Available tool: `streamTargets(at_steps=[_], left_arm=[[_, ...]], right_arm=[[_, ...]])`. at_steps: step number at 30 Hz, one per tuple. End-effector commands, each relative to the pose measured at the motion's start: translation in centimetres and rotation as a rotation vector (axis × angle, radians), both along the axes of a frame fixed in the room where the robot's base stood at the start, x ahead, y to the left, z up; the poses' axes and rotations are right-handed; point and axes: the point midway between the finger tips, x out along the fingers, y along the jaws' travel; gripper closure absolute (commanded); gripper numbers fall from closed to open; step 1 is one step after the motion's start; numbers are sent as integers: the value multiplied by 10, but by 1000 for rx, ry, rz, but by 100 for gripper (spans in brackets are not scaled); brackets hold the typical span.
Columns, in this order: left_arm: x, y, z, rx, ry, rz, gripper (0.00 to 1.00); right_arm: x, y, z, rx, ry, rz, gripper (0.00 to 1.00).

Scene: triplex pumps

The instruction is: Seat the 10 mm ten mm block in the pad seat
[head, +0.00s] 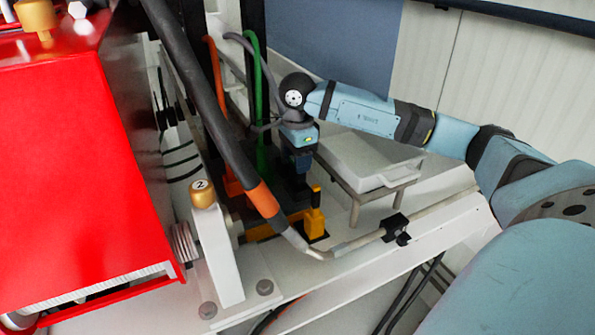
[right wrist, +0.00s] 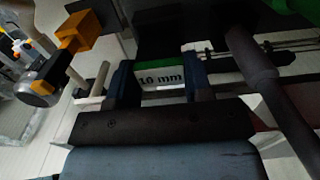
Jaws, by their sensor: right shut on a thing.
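My right gripper (head: 297,190) reaches down from the light blue arm, beside the thick dark hose. In the right wrist view, my right gripper (right wrist: 158,80) is shut on the 10 mm block (right wrist: 160,80), a white-faced block with a green upper side and "10 mm" lettering. Its two dark fingers hold the block from either side. The block is not discernible in the head view. I cannot make out the pad seat for certain in either view. My left gripper is not in view.
A yellow-orange block-shaped fitting (head: 314,220) stands just below my right gripper. The dark hose (head: 203,85) with its orange band (head: 262,199) runs close on the left. A white tray (head: 370,160) stands to the right; a red housing (head: 75,170) fills the left.

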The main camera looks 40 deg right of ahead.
Motion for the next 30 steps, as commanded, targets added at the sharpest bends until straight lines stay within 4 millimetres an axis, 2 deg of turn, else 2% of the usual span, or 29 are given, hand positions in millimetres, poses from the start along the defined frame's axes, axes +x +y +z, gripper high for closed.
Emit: streamTargets(at_steps=[9,20,21,24,30], left_arm=[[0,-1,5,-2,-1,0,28],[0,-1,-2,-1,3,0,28],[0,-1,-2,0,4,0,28],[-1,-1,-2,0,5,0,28],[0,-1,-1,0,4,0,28]], right_arm=[[-1,0,-40,0,2,-1,78],[0,0,-46,0,0,0,78],[0,0,-45,0,0,0,49],[0,0,-45,0,0,0,28],[0,0,-44,0,0,0,28]])
